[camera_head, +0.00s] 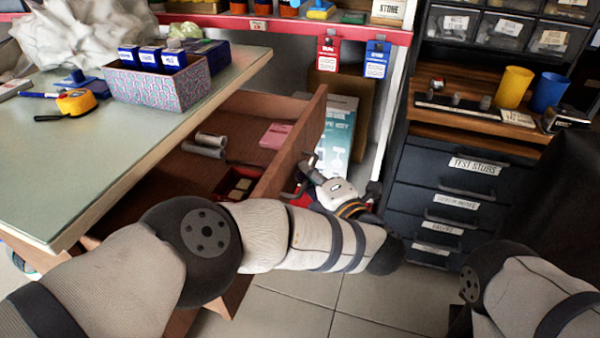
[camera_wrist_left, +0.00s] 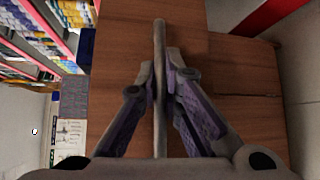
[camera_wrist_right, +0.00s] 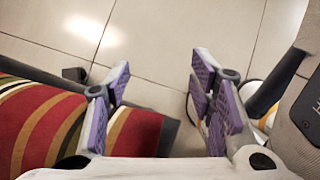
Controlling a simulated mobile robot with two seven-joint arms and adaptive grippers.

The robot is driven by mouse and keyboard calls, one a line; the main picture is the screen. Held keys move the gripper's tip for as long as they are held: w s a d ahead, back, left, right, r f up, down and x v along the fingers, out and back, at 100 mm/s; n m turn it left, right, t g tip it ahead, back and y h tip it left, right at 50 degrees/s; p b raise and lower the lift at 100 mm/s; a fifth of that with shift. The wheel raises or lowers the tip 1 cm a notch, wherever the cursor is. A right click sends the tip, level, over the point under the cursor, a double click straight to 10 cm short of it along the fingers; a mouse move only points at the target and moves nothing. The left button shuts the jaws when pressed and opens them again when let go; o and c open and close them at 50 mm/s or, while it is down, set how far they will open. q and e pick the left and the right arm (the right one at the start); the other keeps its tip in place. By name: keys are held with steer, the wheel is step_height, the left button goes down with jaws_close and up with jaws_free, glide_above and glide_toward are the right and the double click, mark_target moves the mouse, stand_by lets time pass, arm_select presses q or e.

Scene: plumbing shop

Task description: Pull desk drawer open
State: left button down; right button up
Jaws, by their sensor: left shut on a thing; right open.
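The desk drawer (camera_head: 285,152) is a brown wooden drawer under the desk, and it stands pulled well out. Grey cylinders, a pink block and a small box lie inside it. My left gripper (camera_head: 308,168) is at the drawer's front face. In the left wrist view its fingers (camera_wrist_left: 162,85) are shut on the drawer's bar handle (camera_wrist_left: 159,45), with the wooden front behind. My right gripper (camera_wrist_right: 160,90) is open and empty above the tiled floor; in the head view only part of my right arm shows.
The desk top (camera_head: 60,160) carries a patterned box (camera_head: 160,85) and a tape measure (camera_head: 76,103). A dark drawer cabinet (camera_head: 445,190) stands to the right of the open drawer. A striped cloth surface (camera_wrist_right: 50,125) lies close to my right gripper.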

stand_by(0.3)
arm_select(q)
steer(key=c, duration=1.7)
jaws_free()
steer(key=v, duration=0.7)
steer(key=shift+s+d, duration=0.2)
steer(key=shift+s, duration=0.1)
